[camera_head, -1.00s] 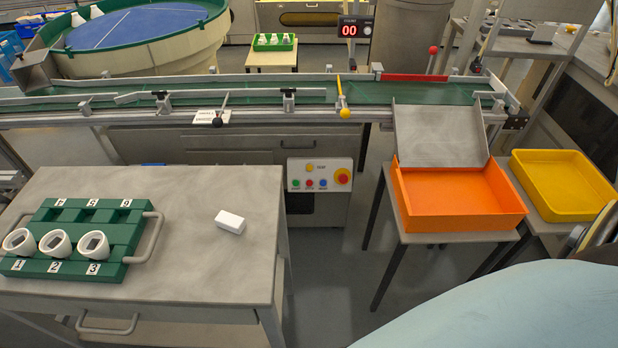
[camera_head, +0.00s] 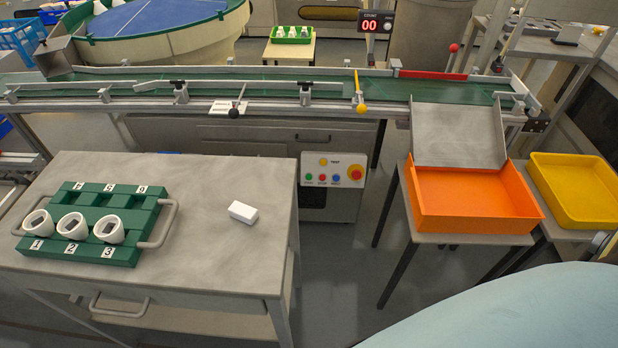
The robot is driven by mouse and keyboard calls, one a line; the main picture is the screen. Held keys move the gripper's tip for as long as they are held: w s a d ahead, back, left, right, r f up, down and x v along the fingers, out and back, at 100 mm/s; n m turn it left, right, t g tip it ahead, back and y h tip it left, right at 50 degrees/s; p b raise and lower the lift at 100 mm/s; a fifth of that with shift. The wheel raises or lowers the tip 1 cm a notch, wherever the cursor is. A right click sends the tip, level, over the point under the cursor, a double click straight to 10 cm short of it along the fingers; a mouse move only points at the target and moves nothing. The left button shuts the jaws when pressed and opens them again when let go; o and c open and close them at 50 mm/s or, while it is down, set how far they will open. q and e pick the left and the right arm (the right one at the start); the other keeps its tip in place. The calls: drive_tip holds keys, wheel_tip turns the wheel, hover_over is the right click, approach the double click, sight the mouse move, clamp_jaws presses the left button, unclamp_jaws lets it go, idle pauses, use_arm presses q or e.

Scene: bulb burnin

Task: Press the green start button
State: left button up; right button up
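The green start button (camera_head: 309,177) is the leftmost of a row of small buttons on a white control panel (camera_head: 332,182) under the conveyor. A red and a blue button sit to its right. The panel is unobstructed in this view. Neither of my grippers shows, so I cannot tell whether either is open or shut.
A grey table (camera_head: 210,262) at the left bears a green rack (camera_head: 122,250) with three white parts and a white box (camera_head: 243,211). An orange tray (camera_head: 470,222) and a yellow tray (camera_head: 575,212) stand at the right. Floor shows between table and trays.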

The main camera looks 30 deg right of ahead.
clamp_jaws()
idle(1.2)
